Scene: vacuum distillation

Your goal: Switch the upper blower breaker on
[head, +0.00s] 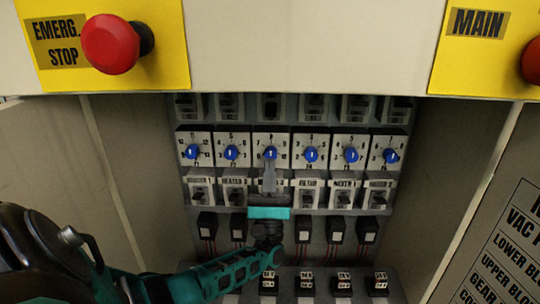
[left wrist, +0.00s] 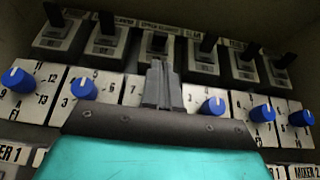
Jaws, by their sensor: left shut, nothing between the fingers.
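A row of breakers with black levers runs along the top of the panel. In the left wrist view, the third breaker from the left (left wrist: 153,49) has a small label that seems to read upper blower. Its lever looks lower than its neighbours' levers, and its lower part is hidden by my fingers. The same breaker shows at the top of the head view (head: 270,106). My left gripper (head: 269,162) is shut and empty, in front of the dial row just below this breaker. Its closed fingertips also show in the left wrist view (left wrist: 157,64); contact cannot be told. My right gripper is not in view.
Blue dials (head: 311,154) fill the row below, with labelled breakers (head: 308,190) under them. Cabinet side walls (head: 138,160) enclose the panel. A yellow plate with a red emergency stop button (head: 110,44) sits above left. A beige beam (head: 310,45) crosses above the opening.

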